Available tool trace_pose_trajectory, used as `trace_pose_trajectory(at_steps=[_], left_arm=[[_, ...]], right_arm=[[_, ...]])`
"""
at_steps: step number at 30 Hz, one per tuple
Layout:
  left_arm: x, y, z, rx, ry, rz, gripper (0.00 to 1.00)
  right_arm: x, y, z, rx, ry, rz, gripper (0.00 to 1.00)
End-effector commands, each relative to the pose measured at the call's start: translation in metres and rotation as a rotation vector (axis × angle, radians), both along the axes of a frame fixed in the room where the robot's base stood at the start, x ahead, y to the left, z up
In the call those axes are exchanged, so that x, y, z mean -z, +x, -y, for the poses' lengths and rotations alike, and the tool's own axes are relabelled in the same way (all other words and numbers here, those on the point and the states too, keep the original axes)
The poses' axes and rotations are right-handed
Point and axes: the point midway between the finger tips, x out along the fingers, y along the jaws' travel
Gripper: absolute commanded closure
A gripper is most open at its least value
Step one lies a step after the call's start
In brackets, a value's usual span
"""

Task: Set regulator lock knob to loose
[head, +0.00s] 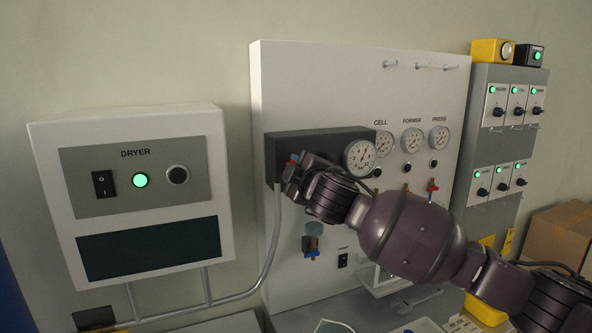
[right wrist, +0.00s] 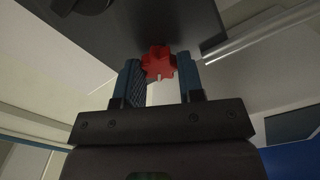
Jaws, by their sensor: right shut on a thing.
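The red lobed knob (right wrist: 157,60) sits under the dark grey box in the right wrist view, with a small white mark on its near edge. My right gripper (right wrist: 160,75) has its two blue-padded fingers on either side of it and is shut on the knob. My left gripper is not in view.
A round gauge (head: 360,158) sits at the box's right end. The white panel (head: 300,85) carries more gauges and valves. A dryer unit (head: 140,195) stands left, with a grey pipe (head: 274,235) between. My right arm covers the panel's lower right.

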Motion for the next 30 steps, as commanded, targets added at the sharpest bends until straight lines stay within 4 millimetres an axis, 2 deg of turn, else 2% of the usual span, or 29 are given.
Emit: trace_pose_trajectory(at_steps=[15,30], left_arm=[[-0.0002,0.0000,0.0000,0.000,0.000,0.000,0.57],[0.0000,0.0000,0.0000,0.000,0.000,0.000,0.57]], right_arm=[[0.0008,0.0001,0.0002,0.001,-0.427,0.176,0.88],[0.0017,0.0001,0.0003,0.001,-0.630,0.259,0.88]])
